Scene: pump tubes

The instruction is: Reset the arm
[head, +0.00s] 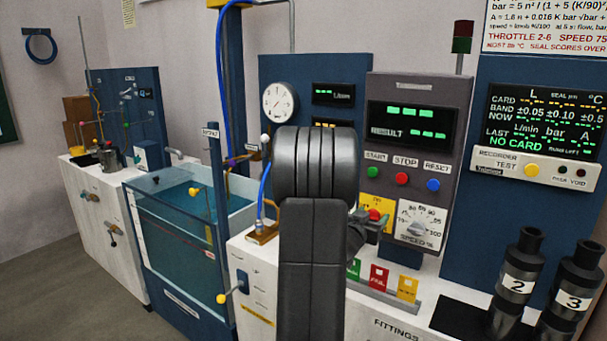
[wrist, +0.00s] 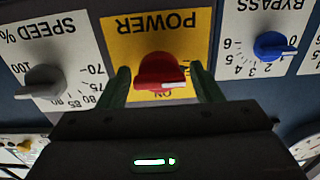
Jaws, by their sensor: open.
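My arm stands dark in the middle of the head view and hides part of the bench. My gripper (head: 374,227) is at the yellow power plate (head: 372,203), left of the speed dial (head: 417,222). In the wrist view, where the labels appear upside down, my gripper (wrist: 162,82) is open. Its two green fingers lie on either side of the red power knob (wrist: 161,72), with visible gaps to it. The knob's white mark points toward the ON label, partly hidden behind the knob. The knob also shows in the head view (head: 375,214).
The speed knob (wrist: 44,80) and the blue bypass knob (wrist: 272,45) flank the power plate. Green, red and yellow cards (head: 379,277) stand below. Black cylinders marked 2 (head: 517,284) and 3 (head: 573,298) stand at right. A water tank (head: 178,240) is at left.

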